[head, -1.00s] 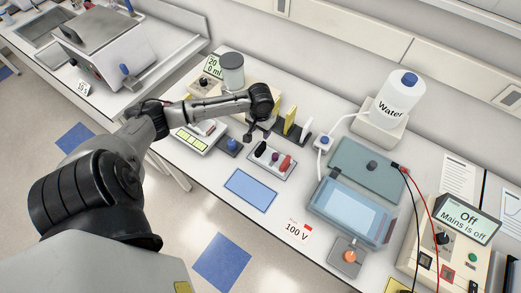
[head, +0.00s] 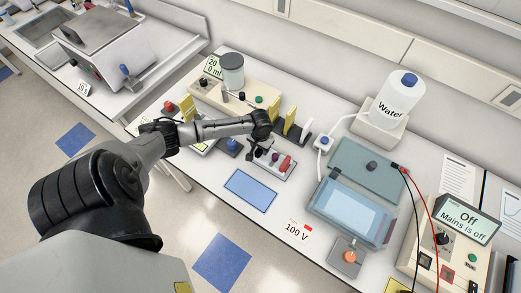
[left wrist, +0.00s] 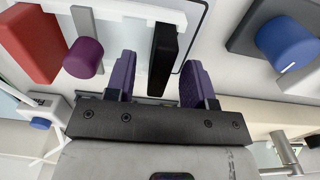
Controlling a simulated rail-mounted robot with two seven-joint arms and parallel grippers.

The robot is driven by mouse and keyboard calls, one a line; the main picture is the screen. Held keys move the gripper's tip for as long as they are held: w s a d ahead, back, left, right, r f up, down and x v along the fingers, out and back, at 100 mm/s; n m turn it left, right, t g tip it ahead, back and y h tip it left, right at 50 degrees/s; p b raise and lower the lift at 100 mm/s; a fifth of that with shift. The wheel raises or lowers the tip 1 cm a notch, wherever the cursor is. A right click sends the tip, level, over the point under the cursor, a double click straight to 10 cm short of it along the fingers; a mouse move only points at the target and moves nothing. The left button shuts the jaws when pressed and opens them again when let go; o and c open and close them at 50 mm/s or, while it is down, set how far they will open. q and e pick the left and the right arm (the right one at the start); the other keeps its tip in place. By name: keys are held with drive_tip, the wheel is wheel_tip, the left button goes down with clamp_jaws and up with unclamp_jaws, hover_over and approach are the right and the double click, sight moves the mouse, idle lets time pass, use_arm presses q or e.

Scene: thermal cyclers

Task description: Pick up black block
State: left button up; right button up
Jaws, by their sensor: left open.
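The black block (left wrist: 163,55) is upright in the left wrist view, between the two purple-grey fingers of my open left gripper (left wrist: 160,82). There are visible gaps on both sides, and the fingers do not grip it. In the head view my left gripper (head: 256,150) is at the left end of a small grey tray (head: 267,172) and mostly hides the block there. A purple knob (left wrist: 83,57) and a red block (left wrist: 28,43) share the tray, and the red block also shows in the head view (head: 286,163). My right gripper is not in view.
A blue knob (left wrist: 285,45) on a dark base stands close beside the gripper. Yellow and white upright pieces (head: 290,122) stand behind the tray. A blue mat (head: 250,185) lies in front, and a clear-lidded box (head: 352,205) is to the right.

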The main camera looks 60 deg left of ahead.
use_arm(q)
drive_tip(key=shift+f, duration=1.2)
clamp_jaws()
